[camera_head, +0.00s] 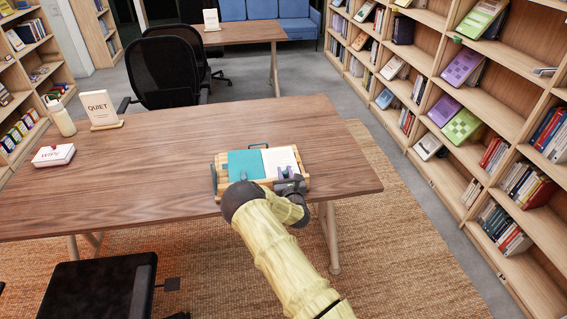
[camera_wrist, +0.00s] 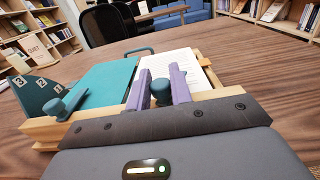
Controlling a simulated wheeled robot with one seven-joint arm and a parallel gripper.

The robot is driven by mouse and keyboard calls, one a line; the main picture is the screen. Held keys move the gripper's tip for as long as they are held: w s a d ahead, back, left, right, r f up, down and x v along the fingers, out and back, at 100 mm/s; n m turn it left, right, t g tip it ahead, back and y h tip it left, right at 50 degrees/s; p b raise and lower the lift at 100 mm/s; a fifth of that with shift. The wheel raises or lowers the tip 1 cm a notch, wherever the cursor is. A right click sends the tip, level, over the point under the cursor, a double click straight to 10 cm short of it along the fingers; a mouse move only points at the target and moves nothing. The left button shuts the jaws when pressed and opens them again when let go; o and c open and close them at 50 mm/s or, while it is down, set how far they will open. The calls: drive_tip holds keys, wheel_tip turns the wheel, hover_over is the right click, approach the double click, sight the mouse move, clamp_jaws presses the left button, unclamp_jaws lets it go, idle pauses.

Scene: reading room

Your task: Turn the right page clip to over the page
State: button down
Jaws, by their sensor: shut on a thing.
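A wooden book rest (camera_wrist: 40,130) stands near the table's front edge, with a teal page or cover (camera_head: 246,164) on its left and a white printed page (camera_head: 284,158) on its right. My gripper (camera_head: 287,173) is at the front right of the rest. In the wrist view its two purple fingers (camera_wrist: 161,84) stand on either side of the teal right page clip (camera_wrist: 161,93), shut on its knob. The clip's lower part and its arm are hidden. The similar left clip (camera_wrist: 66,104) stands at the front left, apart from my gripper.
A teal plate numbered 1 to 3 (camera_wrist: 36,92) is at the rest's left side. A QUIET sign (camera_head: 100,109), a bottle (camera_head: 61,118) and a white box (camera_head: 53,155) stand at the table's left. The tabletop right of the rest is clear.

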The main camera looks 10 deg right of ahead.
drive_tip(key=shift+d+r+n+y+p, duration=0.15)
drive_tip(key=shift+n+y+p, duration=0.5)
drive_tip(key=shift+p, duration=1.25)
drive_tip(key=shift+a+r+n+y+p, duration=0.15)
drive_tip(key=shift+n+y+p, duration=0.2)
drive_tip(key=shift+y+p, duration=1)
drive_tip(key=shift+f+n+g+y+p, duration=0.15)
drive_tip(key=shift+n+g+y+p, duration=0.85)
drive_tip(key=shift+p, duration=1.5)
drive_tip(key=shift+t+y, duration=0.3)
drive_tip(key=c, duration=1.3)
unclamp_jaws()
drive_tip(key=shift+w, duration=0.1)
drive_tip(key=shift+f, duration=0.1)
drive_tip(key=shift+s+d+f, duration=0.1)
drive_tip(key=shift+s+d, duration=0.15)
drive_tip(key=shift+s, duration=0.25)
drive_tip(key=v, duration=1.1)
drive_tip(key=shift+b, duration=0.45)
